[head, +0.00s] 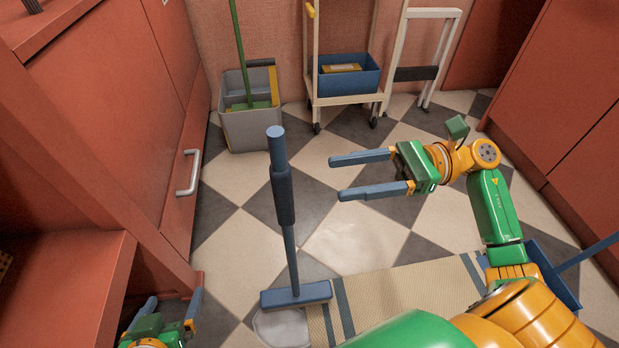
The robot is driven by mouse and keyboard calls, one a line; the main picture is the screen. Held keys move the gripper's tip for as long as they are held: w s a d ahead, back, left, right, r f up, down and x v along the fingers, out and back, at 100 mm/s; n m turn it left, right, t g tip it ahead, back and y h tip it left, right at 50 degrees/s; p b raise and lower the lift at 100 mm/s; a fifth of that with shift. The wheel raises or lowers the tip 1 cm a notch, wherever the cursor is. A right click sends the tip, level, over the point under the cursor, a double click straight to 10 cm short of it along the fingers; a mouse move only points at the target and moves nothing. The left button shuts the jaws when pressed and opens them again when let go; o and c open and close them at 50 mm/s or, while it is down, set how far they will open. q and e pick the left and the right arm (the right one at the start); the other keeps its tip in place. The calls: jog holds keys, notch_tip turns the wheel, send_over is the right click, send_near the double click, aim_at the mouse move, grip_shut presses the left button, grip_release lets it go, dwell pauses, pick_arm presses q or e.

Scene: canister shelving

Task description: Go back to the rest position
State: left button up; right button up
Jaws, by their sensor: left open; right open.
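My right gripper (362,174) is open and empty. It is raised over the checkered floor in the middle of the head view, with its blue fingers pointing left. My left gripper (166,306) is low at the bottom left, beside the red cabinet. Its blue fingers are apart and nothing shows between them; the picture's bottom edge cuts off its arm. No canister shows clearly in this view.
A blue-handled broom or squeegee (284,195) stands upright in front. Behind are a grey bucket (250,120), a wooden cart with a blue bin (345,80) and a white folding frame (415,70). Red cabinets (120,110) line both sides. A striped mat (410,292) lies below.

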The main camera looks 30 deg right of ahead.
jog(key=shift+v, duration=0.85)
